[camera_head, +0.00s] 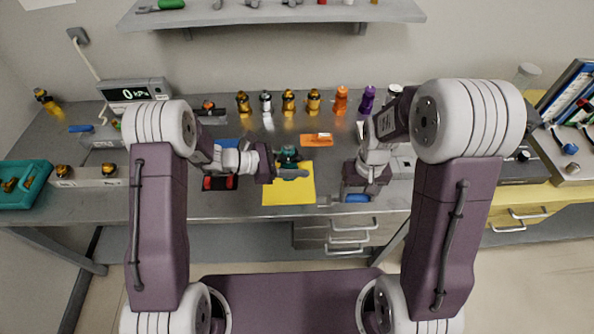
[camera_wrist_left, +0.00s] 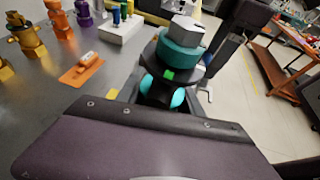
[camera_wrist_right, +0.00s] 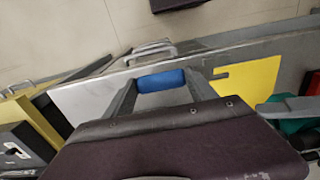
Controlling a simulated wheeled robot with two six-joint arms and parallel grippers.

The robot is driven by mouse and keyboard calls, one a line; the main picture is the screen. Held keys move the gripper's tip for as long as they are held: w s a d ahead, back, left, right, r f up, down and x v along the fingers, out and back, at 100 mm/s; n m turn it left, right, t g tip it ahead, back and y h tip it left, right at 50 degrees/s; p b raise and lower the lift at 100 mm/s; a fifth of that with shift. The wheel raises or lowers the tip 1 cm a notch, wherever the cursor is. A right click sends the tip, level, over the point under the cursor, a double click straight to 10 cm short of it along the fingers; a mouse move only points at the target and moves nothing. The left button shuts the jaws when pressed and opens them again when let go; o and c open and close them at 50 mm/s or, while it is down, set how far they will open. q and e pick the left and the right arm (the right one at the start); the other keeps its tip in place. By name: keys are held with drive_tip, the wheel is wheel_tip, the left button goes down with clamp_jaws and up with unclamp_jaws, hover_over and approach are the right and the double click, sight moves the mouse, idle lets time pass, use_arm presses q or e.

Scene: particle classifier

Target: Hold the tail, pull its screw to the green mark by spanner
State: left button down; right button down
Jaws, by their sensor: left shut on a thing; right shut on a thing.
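The tail, a teal and black piece with a grey hex-shaped end (camera_wrist_left: 187,33), is in my left gripper (camera_head: 280,168), above the yellow sheet. Its teal ring (camera_wrist_left: 180,55) and a bright green mark (camera_wrist_left: 168,75) face the left wrist camera. The left fingers are shut on its dark body. My right gripper (camera_head: 358,194) is shut on the blue handle (camera_wrist_right: 161,80) of the spanner, right of the yellow sheet. The blue handle also shows in the head view (camera_head: 357,198). The spanner is apart from the tail. The screw is not clearly visible.
The yellow sheet (camera_head: 290,195) lies on the grey table (camera_head: 230,207). An orange tag (camera_head: 316,140) lies behind it. Several coloured bottle-like pieces, including an orange one (camera_head: 340,100), stand along the back. A teal tray (camera_head: 40,172) is at the far left.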

use_arm(q)
drive_tip(key=shift+f, duration=0.1)
use_arm(e)
drive_tip(key=shift+f, duration=0.1)
